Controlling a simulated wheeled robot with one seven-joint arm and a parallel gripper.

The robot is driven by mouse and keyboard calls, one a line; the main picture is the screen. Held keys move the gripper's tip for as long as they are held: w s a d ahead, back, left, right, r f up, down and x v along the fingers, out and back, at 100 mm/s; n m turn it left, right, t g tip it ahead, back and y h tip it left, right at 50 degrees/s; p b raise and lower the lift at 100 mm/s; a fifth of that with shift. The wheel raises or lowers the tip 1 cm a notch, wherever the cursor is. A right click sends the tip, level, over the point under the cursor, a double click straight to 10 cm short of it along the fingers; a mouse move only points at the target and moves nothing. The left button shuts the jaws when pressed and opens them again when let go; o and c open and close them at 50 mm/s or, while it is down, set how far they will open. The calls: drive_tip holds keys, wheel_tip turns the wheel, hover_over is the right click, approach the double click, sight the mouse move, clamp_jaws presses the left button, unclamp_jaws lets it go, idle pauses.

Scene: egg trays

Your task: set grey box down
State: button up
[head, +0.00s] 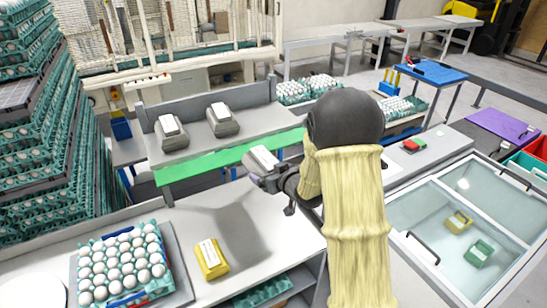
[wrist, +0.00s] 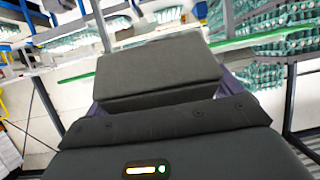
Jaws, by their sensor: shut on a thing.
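My gripper (head: 275,184) is shut on a grey box with a pale label on top (head: 262,160). In the head view it holds the box in the air over the near bench, close to the green strip. In the wrist view the grey box (wrist: 148,70) fills the middle, just beyond the gripper's dark body. The fingertips are mostly hidden by the box. Two similar grey boxes with white labels, one at left (head: 170,133) and one at right (head: 222,121), stand on the raised shelf (head: 195,150) behind the green strip (head: 225,165).
The near bench (head: 255,215) has bare room below and left of the held box. A yellow box (head: 211,258) and an egg tray (head: 78,290) with white eggs stand on it. Tall stacked egg trays (head: 40,130) rise at left. A glass-topped case (head: 408,215) is at right.

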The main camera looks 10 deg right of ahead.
drive_tip(key=s+d+f+m+h+b, duration=0.1)
drive_tip(key=s+f+b, duration=0.2)
drive_tip(key=f, duration=0.7)
drive_tip(key=s+d+f+m+h+b, duration=0.1)
drive_tip(key=s+f+h+b, duration=0.1)
drive_tip(key=f, duration=0.8)
drive_tip(key=s+d+f+m+t+h+b, duration=0.1)
drive_tip(key=s+f+b, duration=0.3)
drive_tip(key=f, duration=0.6)
drive_tip(key=shift+s+d+m+h+b, duration=0.35)
drive_tip(key=shift+m+h+b, duration=0.05)
drive_tip(key=shift+m+b, duration=0.1)
drive_tip(key=shift+r, duration=0.15)
drive_tip(key=shift+d, duration=0.15)
